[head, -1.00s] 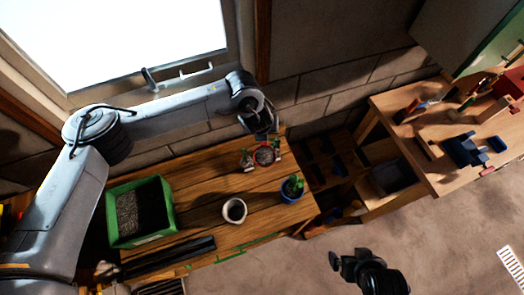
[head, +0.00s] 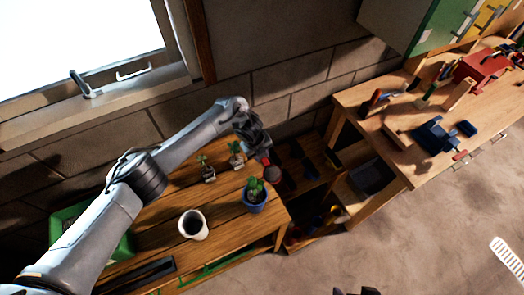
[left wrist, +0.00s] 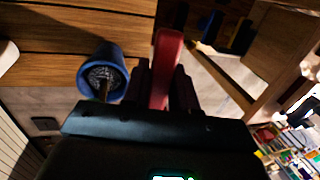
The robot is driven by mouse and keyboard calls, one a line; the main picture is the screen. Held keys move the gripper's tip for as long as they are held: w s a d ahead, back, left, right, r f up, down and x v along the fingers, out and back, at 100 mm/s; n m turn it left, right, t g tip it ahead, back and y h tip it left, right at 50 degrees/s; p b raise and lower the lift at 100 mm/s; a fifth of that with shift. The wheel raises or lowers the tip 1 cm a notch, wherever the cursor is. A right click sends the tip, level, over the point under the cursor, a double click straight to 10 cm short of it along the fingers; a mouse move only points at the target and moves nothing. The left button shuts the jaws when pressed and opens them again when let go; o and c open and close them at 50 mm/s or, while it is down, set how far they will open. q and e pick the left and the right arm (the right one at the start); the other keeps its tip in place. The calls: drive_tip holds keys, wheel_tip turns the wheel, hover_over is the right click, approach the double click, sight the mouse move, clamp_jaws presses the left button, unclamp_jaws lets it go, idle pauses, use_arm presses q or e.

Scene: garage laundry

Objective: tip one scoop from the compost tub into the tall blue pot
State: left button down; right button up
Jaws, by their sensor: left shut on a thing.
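My left gripper (head: 258,150) is shut on the red handle of a scoop (head: 273,174), which has a dark round bowl. The red handle (left wrist: 167,68) also stands between the fingers in the left wrist view; the bowl is not clear there. The scoop is just behind and right of the blue pot (head: 255,205), by the table's right end. The blue pot holds a green plant and also shows left of the handle in the left wrist view (left wrist: 119,78). The green compost tub (head: 60,222) is largely hidden behind my left arm. Only a dark sliver of my right gripper (head: 356,291) shows.
A white pot (head: 193,228) with dark contents stands left of the blue pot. Two small seedlings (head: 207,170) (head: 236,156) stand at the table's back. Low shelves (head: 315,165) and a tool bench (head: 400,150) lie to the right. Floor in front is clear.

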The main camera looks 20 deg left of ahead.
use_arm(q)
wheel_tip(320, 180, down, 2)
drive_tip(key=shift+s+a+t+h+b, duration=0.15)
drive_tip(key=shift+t+h+b, duration=0.15)
drive_tip(key=shift+b, duration=0.25)
drive_tip(key=t+h+b, duration=0.2)
drive_tip(key=b, duration=0.3)
drive_tip(key=s+a+f+t+h+b, duration=0.1)
drive_tip(key=t+h+b, duration=0.2)
drive_tip(key=b, duration=0.3)
drive_tip(key=f+t+h+b, duration=0.1)
drive_tip(key=t+h+b, duration=0.1)
drive_tip(key=b, duration=0.3)
drive_tip(key=shift+s+a+t+b, duration=0.15)
drive_tip(key=shift+s+t+b, duration=0.05)
drive_tip(key=shift+t+b, duration=0.2)
drive_tip(key=shift+h, duration=0.3)
idle(0.6)
